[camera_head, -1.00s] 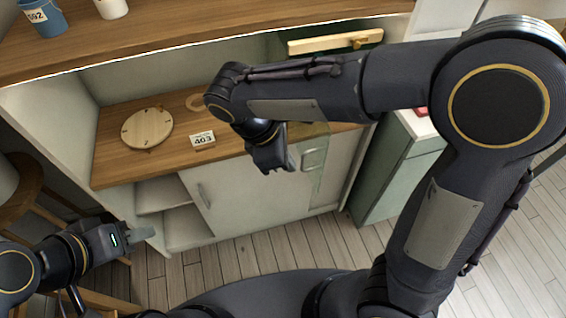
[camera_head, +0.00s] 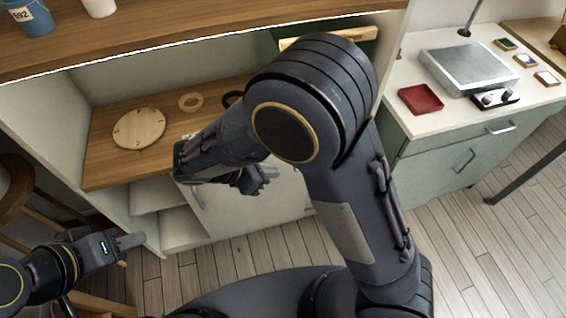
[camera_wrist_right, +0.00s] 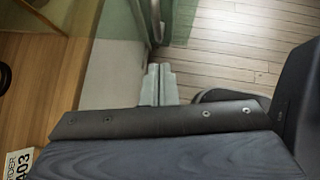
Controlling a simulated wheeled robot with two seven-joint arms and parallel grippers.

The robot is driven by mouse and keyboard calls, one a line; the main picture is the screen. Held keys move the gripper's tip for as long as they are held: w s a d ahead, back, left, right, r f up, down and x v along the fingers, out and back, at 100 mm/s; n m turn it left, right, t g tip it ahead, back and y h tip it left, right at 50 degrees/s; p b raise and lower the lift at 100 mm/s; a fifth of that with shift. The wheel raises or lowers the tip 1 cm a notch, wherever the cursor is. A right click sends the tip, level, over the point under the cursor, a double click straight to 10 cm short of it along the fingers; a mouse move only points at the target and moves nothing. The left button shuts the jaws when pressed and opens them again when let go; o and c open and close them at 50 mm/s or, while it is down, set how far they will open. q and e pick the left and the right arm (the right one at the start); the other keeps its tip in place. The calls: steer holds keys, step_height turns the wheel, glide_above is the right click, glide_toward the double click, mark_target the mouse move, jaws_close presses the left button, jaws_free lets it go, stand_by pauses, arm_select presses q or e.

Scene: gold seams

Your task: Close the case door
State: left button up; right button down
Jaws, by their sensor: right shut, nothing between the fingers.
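The case is the pale cabinet (camera_head: 180,229) with a wooden shelf top. In the right wrist view a see-through greenish pane with a handle, apparently the case door (camera_wrist_right: 125,22), stands beyond my fingertips. In the head view my right arm hides it. My right gripper (camera_head: 266,173) is in front of the cabinet. It also shows in the right wrist view (camera_wrist_right: 158,86), shut and empty, with floor beyond; whether it touches the pane I cannot tell. My left gripper (camera_head: 130,241) is low at the left, near the open lower compartment; its finger opening is unclear.
A round wooden dial (camera_head: 139,128) and a wooden ring (camera_head: 190,102) lie on the wooden shelf. A green cabinet (camera_head: 455,160) at the right bears a red tray (camera_head: 420,98) and a metal box (camera_head: 468,68). The plank floor (camera_head: 465,225) at the right is clear.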

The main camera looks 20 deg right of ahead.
arm_select(q)
steer(key=shift+r, duration=0.25)
arm_select(e)
steer(key=d, duration=0.1)
steer(key=w+d, duration=0.1)
steer(key=d, duration=0.1)
steer(key=shift+d+r, duration=0.1)
steer(key=shift+d, duration=0.2)
